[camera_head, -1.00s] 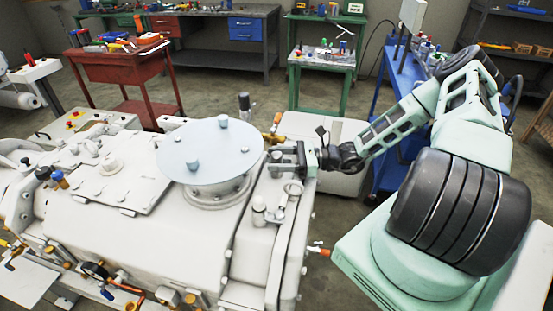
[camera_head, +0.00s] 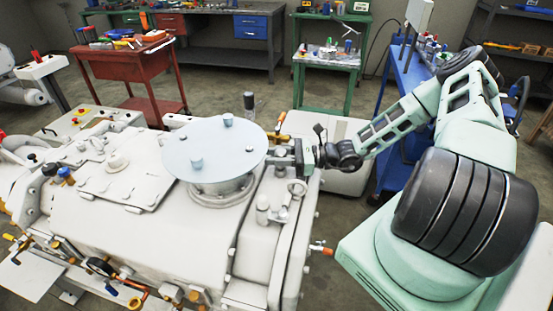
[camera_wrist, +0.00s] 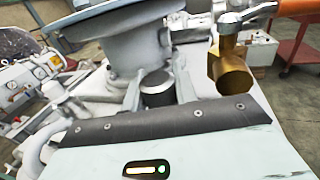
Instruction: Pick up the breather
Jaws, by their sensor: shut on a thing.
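The breather, which I take to be the small pale cylinder with a dark grey cap (camera_wrist: 157,84), sits between my fingers in the wrist view. My gripper (camera_wrist: 158,92) is shut on it, one finger on each side. In the head view my gripper (camera_head: 272,158) is at the right end of the pale machine (camera_head: 130,235), just right of the round flange plate (camera_head: 222,152). The breather is hidden there by the gripper. I cannot tell whether its lower end is clear of the machine.
A brass valve with an orange handle (camera_wrist: 231,70) stands close right of my fingers in the wrist view. The flange plate overhangs close on the left. A capped post (camera_head: 262,208) and a shackle (camera_head: 297,188) stand nearer in the head view. A red cart (camera_head: 130,65) is behind.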

